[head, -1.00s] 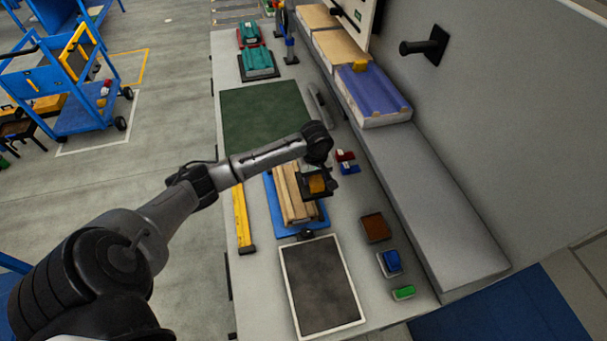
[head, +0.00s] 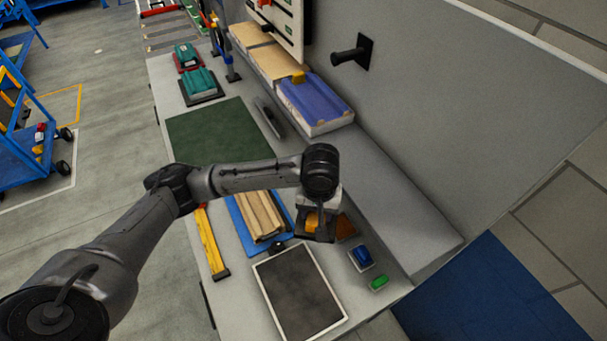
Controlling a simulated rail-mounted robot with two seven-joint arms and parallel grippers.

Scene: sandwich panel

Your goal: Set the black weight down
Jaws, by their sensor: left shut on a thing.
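My left gripper (head: 318,226) points down over the right side of the bench, to the right of the wooden stack. It is shut on a dark thing, taken to be the black weight, with an orange patch between the fingers. The fingers hide most of it, and I cannot tell whether it touches the bench. The wooden stack (head: 259,214) lies on a blue board (head: 237,222). A small black knob (head: 278,247) stands between the stack and the dark framed mat (head: 302,292). My right gripper is not in view.
A brown block (head: 346,228) is partly hidden just beyond the gripper. A blue block (head: 361,257) and green block (head: 379,283) lie to the lower right. A yellow bar (head: 211,243) lies left of the stack. A green mat (head: 217,132) and grey ledge (head: 400,195) are behind.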

